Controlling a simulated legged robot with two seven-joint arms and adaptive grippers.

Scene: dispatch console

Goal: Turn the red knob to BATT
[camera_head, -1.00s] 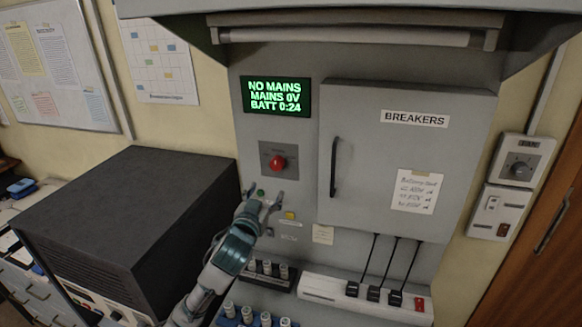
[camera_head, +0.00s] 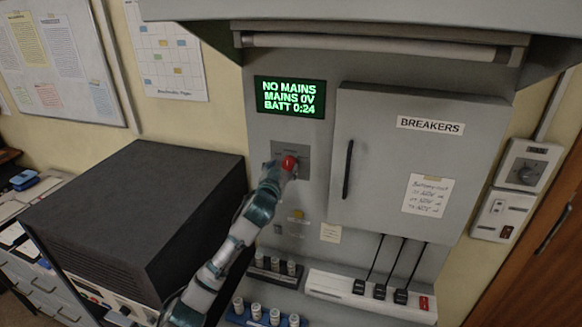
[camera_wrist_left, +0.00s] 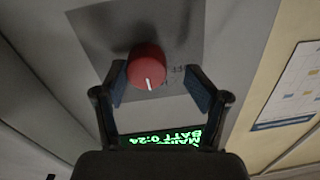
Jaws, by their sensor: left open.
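The red knob (camera_head: 289,162) sits on a dark grey plate (camera_head: 304,150) on the console, below the green display (camera_head: 290,97). The display reads NO MAINS, MAINS 0V, BATT 0:24. My left gripper (camera_head: 280,168) is at the knob in the head view. In the left wrist view the knob (camera_wrist_left: 147,66) has a white pointer line and lies just ahead of the open fingers (camera_wrist_left: 158,85), nearer the left one. I cannot tell whether a finger touches it. The plate's lettering is only partly visible, and BATT cannot be read there. My right gripper is not in view.
A closed breaker door (camera_head: 415,150) with a black handle (camera_head: 347,169) is right of the knob. A black-topped cabinet (camera_head: 135,205) stands at the left. Several plugs and a white power strip (camera_head: 330,284) are lower down.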

